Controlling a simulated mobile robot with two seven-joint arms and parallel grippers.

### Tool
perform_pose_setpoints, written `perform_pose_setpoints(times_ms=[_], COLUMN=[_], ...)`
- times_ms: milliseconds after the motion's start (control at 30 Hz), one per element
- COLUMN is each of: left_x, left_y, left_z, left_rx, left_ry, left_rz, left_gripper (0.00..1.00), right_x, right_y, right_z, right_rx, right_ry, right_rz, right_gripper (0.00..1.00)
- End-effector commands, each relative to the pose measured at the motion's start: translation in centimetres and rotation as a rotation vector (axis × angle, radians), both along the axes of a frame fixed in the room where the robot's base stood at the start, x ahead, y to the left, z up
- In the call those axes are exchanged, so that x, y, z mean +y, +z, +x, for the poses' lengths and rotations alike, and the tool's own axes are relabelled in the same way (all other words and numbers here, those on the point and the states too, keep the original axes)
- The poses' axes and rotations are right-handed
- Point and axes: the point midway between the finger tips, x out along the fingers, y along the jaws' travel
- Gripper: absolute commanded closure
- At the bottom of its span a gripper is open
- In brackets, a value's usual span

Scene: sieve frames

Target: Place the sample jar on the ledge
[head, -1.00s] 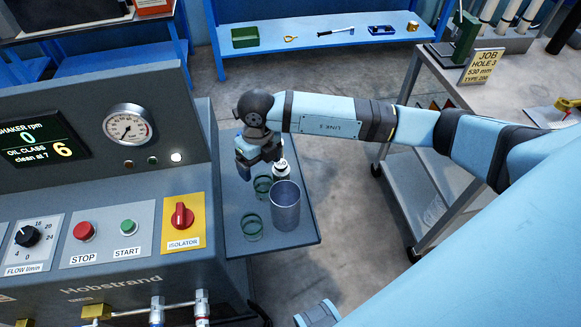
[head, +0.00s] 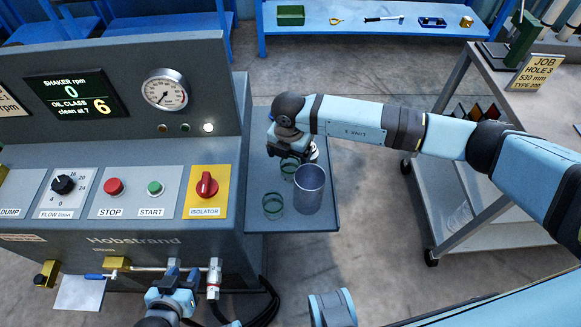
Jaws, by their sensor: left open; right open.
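The ledge (head: 322,222) is the grey shelf at the right side of the console.
A grey trolley (head: 440,190) stands to the right, with open floor between.

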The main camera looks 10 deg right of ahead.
Motion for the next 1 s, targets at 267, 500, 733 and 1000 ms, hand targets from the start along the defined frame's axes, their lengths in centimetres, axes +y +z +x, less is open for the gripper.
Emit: perform_pose_setpoints(times_ms=[267,500,733,1000], left_x=[0.2,0.1,-0.1,-0.2], left_y=[0.1,0.1,0.2,0.2], left_z=[0.0,0.0,0.1,0.1], left_rx=[0.000,-0.002,-0.002,-0.002], left_ry=[-0.003,0.000,0.003,0.004], left_rz=[0.006,0.002,-0.003,-0.006], left_gripper=[0.57,0.57,0.57,0.57], right_x=[0.1,0.1,0.1,0.1], right_y=[-2.4,-5.6,-6.0,-6.0], right_z=[0.0,0.1,0.1,0.1], right_rx=[0.001,0.000,-0.001,-0.001], right_ry=[0.000,0.001,0.001,0.001], right_rz=[0.000,0.000,0.001,0.001], right_gripper=[0.14,0.14,0.14,0.65])
